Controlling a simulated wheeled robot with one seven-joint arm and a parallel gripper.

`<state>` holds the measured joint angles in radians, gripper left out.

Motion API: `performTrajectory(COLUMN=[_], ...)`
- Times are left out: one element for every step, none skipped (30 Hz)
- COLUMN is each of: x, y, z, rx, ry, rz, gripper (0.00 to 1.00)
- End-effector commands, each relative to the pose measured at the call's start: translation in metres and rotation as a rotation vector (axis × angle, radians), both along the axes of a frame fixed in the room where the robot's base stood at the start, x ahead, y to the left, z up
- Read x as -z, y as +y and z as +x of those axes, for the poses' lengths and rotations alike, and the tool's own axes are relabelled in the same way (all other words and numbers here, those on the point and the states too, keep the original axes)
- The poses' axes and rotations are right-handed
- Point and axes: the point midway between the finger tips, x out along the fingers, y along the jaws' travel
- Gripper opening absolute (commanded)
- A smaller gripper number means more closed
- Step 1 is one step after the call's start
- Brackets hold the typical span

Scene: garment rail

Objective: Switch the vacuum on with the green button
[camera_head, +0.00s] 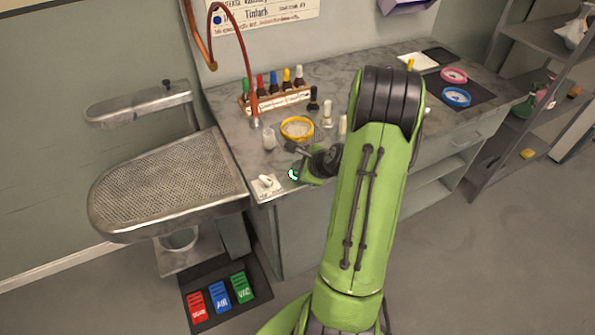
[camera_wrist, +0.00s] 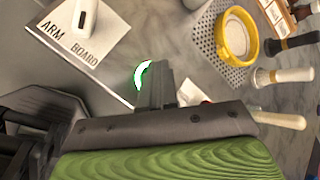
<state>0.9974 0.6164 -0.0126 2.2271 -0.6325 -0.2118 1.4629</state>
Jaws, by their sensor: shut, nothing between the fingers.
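The green button (camera_wrist: 142,74) shows in the wrist view as a bright green-and-white ring on the grey worktop, partly hidden behind my fingertips. In the head view the button (camera_head: 293,174) is a small bright spot near the worktop's front edge, beside my green hand. My gripper (camera_wrist: 164,82) is shut and empty, its fingers just right of the ring's visible part in the wrist view. I cannot tell whether they touch it. In the head view my arm and hand hide the fingertips. A green pedal marked VAC (camera_head: 242,288) lies on the floor mat. I cannot make out a vacuum unit.
A white switch plate marked ARM BOARD (camera_wrist: 75,37) lies left of the button. A yellow-rimmed dish (camera_wrist: 236,35) and several bottles stand behind. A perforated pressing board (camera_head: 170,185) is at left. Red and blue pedals (camera_head: 220,296) lie below.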

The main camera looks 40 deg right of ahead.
Motion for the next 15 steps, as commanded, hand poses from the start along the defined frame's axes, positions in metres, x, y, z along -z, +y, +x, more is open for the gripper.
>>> performTrajectory(x=[0.000,0.000,0.000,0.000,0.000,0.000,0.000,-0.001,-0.002,-0.004,-0.006,-0.009,-0.011,-0.013,-0.016], y=[0.000,0.000,0.000,0.000,0.000,0.000,0.000,0.000,0.000,0.000,0.000,0.000,0.000,0.000,0.000], z=[0.000,0.000,0.000,0.000,0.000,0.000,0.000,0.000,0.000,0.000,0.000,0.000,0.000,0.000,0.000], rx=[0.000,0.000,0.000,0.000,0.000,0.000,0.000,0.000,0.000,0.000,0.000,0.000,0.000,0.000,0.000], ry=[0.001,0.001,0.001,0.001,0.001,0.001,0.001,0.001,0.001,0.001,0.001,0.001,0.001,0.001,0.001], rz=[0.000,0.000,0.000,0.000,0.000,0.000,0.000,0.000,0.000,0.000,0.000,0.000,0.000,0.000,0.000], gripper=[0.00,0.00,0.00,0.00,0.00,0.00,0.00,0.00,0.00,0.00,0.00,0.00,0.00,0.00,0.00])
